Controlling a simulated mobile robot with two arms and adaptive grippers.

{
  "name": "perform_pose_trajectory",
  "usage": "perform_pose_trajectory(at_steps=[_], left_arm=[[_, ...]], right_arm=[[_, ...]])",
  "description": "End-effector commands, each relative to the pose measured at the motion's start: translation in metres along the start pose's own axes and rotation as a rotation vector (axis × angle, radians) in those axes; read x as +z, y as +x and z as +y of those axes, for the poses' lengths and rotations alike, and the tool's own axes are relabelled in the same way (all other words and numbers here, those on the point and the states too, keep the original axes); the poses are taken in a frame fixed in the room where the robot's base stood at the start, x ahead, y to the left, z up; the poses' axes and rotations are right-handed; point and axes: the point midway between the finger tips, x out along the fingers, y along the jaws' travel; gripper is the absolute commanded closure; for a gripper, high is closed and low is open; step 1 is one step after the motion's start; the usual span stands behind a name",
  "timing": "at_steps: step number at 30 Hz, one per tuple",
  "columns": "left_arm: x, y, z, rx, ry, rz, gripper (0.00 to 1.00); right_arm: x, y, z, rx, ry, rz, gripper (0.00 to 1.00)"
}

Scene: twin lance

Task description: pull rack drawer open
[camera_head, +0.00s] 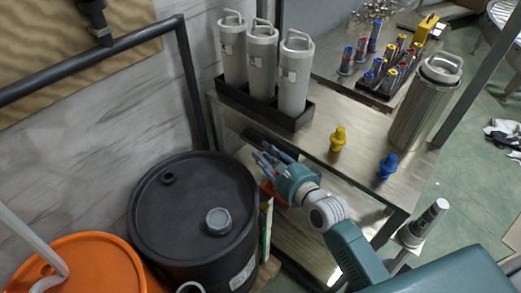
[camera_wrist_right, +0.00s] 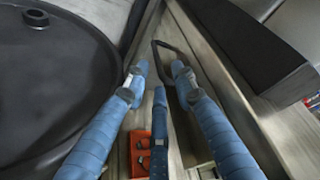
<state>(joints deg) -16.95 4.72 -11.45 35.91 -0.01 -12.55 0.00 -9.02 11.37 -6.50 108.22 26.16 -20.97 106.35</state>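The steel rack (camera_head: 350,128) stands right of centre in the head view, with a dark bar-like part under its top edge. My right gripper (camera_head: 266,158) is at the rack's left side, just below the top. In the right wrist view its blue fingers (camera_wrist_right: 159,70) are spread apart. A thin dark loop, apparently the drawer handle (camera_wrist_right: 172,46), lies between and just beyond the fingertips. I cannot tell whether the fingers touch it. The drawer itself is mostly hidden, and how far it is open is unclear. My left gripper is not in view.
A black drum (camera_head: 190,190) stands close to the left of my right gripper, with an orange drum (camera_head: 85,268) beside it. Grey canisters (camera_head: 262,62) stand in a black tray on the rack, near a yellow fitting (camera_head: 338,138), a blue fitting (camera_head: 387,165) and a steel flask (camera_head: 424,100).

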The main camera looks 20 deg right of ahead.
Motion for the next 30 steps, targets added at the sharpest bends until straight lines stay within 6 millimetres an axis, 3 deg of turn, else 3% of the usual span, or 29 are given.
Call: perform_pose_trajectory(at_steps=[6, 17, 21, 30], left_arm=[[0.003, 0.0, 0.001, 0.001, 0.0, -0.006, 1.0], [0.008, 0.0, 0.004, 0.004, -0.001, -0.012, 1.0], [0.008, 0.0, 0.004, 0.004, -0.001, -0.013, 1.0], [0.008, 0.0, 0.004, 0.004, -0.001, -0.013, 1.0]], right_arm=[[0.0, 0.025, 0.0, 0.0, -0.002, 0.0, 0.74], [0.0, 0.03, 0.001, 0.001, -0.001, 0.001, 0.74], [0.0, 0.03, 0.0, 0.0, -0.001, 0.0, 1.0], [0.001, 0.03, -0.002, -0.004, -0.002, -0.002, 1.0]])
